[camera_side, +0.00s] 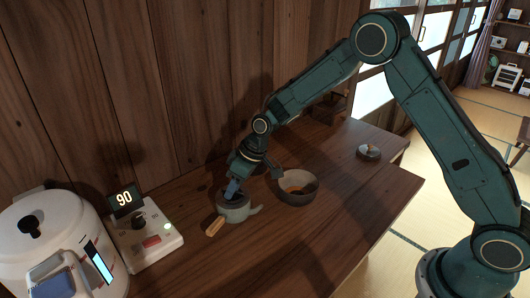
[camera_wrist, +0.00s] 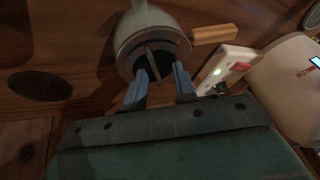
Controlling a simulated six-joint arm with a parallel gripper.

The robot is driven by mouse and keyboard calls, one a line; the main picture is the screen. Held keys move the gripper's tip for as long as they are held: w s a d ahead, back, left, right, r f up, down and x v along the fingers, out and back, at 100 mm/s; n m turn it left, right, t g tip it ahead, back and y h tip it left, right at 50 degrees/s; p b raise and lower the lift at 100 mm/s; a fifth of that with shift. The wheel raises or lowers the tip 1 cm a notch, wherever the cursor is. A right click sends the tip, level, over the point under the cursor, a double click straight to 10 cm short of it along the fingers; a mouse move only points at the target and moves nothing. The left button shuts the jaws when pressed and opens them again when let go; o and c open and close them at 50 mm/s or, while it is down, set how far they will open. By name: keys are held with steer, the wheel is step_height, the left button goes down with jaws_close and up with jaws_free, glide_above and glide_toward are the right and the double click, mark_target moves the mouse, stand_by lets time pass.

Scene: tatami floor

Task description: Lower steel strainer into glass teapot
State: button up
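The teapot (camera_side: 238,213) stands on the wooden counter and looks grey and opaque, not clear. Its wooden handle (camera_side: 214,227) points toward the lower left and its spout to the right. In the wrist view the teapot (camera_wrist: 140,22) shows a round, dark mouth. A thin upright strip (camera_wrist: 154,58), perhaps part of the strainer, shows in the mouth; the rest of the strainer cannot be made out. My gripper (camera_side: 233,188) points down at the mouth. In the wrist view its blue fingers (camera_wrist: 162,76) are apart, with a clear gap between them, at the mouth's near rim.
A white control box (camera_side: 147,240) with a display reading 90 and a white cooker (camera_side: 50,235) stand left. A small dish (camera_side: 369,152) lies farther right. The wooden wall is close behind.

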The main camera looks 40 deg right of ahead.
steer(key=v, duration=1.4)
stand_by(0.5)
steer(key=s+d+r+m+t+h, duration=0.15)
steer(key=s+d+r, duration=0.25)
steer(key=s+r, duration=1)
steer(key=s+d+f+m+h, duration=0.1)
steer(key=s+d+m, duration=0.1)
steer(key=s, duration=0.7)
steer(key=s+d+f+m+t+h, duration=0.1)
steer(key=s, duration=0.8)
steer(key=shift+d+f+m, duration=0.25)
steer(key=shift+d+m, duration=0.1)
steer(key=shift+d, duration=0.05)
steer(key=shift+s+h, duration=0.15)
steer(key=shift+h, duration=0.1)
